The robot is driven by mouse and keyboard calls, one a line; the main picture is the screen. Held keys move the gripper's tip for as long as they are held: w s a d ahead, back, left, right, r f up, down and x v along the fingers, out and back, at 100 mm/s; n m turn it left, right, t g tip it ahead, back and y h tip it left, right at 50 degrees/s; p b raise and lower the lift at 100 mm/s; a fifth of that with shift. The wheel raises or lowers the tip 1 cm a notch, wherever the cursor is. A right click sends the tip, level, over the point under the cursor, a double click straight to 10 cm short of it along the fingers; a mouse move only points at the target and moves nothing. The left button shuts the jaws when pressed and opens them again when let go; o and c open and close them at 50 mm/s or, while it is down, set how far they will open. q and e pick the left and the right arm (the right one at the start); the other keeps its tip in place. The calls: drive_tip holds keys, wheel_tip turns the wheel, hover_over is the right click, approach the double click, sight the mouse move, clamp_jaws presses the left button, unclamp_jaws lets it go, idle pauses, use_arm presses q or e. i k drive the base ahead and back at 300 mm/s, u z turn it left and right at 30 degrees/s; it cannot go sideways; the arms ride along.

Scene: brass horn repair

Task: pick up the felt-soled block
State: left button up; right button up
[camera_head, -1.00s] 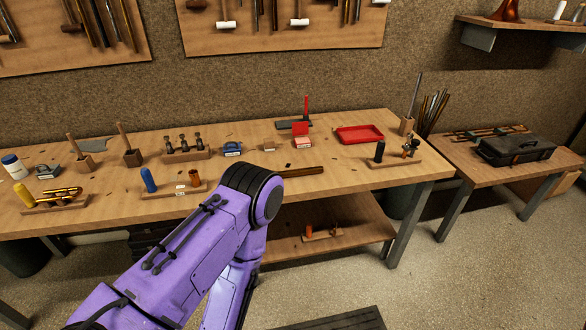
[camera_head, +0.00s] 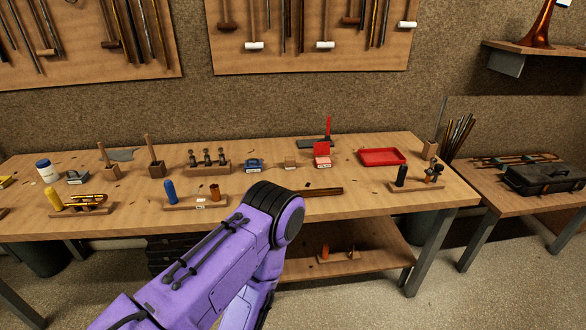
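A small tan wooden block (camera_head: 290,165) sits on the workbench (camera_head: 120,220), right of a blue item with a label (camera_head: 254,165). It may be the felt-soled block, but its underside is hidden and I cannot tell for sure. Neither of my grippers shows. A purple arm of mine comes in from the bottom left, its bent joint just in front of the bench's front edge, and its gripper end is out of sight.
A red tray (camera_head: 381,157), a red item with a label (camera_head: 322,155), a dark-ended rod (camera_head: 322,191) and wooden tool stands (camera_head: 208,168) are spread on the bench. A side table (camera_head: 520,205) with a black case (camera_head: 545,178) stands at right. Bare benchtop lies between the items.

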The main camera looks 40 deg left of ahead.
sight(291, 161)
drive_tip(key=z, duration=0.85)
drive_tip(key=i, duration=1.35)
drive_tip(key=u, duration=2)
